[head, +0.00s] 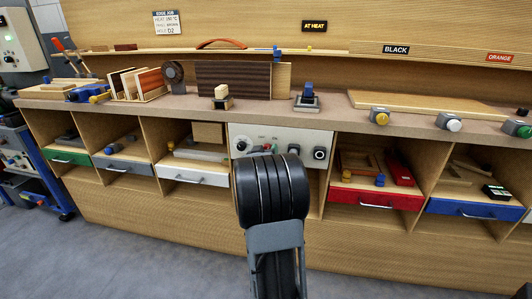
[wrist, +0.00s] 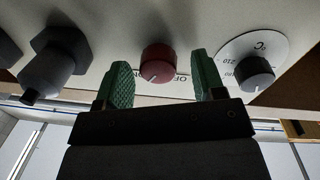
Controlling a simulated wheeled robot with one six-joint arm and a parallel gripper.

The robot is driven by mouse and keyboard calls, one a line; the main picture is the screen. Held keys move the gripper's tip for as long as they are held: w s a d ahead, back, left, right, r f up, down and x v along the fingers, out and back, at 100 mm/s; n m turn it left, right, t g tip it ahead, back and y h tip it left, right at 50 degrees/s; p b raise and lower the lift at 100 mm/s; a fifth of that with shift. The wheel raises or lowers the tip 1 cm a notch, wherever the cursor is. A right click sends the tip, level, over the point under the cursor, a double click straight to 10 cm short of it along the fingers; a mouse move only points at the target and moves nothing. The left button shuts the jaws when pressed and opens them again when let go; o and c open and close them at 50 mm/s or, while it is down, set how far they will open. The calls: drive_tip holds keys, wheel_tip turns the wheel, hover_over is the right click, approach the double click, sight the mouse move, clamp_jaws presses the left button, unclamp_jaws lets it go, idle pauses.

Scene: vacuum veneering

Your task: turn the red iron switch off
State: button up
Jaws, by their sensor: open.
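The red iron switch (wrist: 158,62) is a round red knob with a pale pointer line, set in a light panel. In the wrist view the pointer is toward the bottom of the picture, slightly left, and an upside-down printed label starting "OF" is at its lower right. My gripper (wrist: 164,84) is open, with one green finger on each side of the knob. Gaps show between the fingers and the knob, and I see no contact. In the head view, my arm's black end stands in front of the switch panel (head: 305,138) and hides part of it.
A grey temperature dial (wrist: 256,73) on a white °C disc sits right of the right finger. A dark knob (wrist: 60,62) with a protruding stem is left of the left finger. Cubbies and drawers flank the panel, including a white drawer (head: 190,173) and a red drawer (head: 375,198).

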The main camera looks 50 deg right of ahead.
drive_tip(key=shift+d, duration=0.15)
drive_tip(key=shift+c, duration=0.4)
drive_tip(key=c, duration=0.8)
drive_tip(key=shift+c, duration=0.2)
drive_tip(key=shift+n+p, duration=0.3)
drive_tip(key=shift+w+f+n+t+p, duration=0.1)
drive_tip(key=shift+n+t+p, duration=0.15)
drive_tip(key=shift+n+p, duration=2)
drive_tip(key=shift+f+n+t+p, duration=0.2)
drive_tip(key=shift+n+p, duration=0.6)
drive_tip(key=shift+n, duration=2.75)
drive_tip(key=shift+r, duration=0.1)
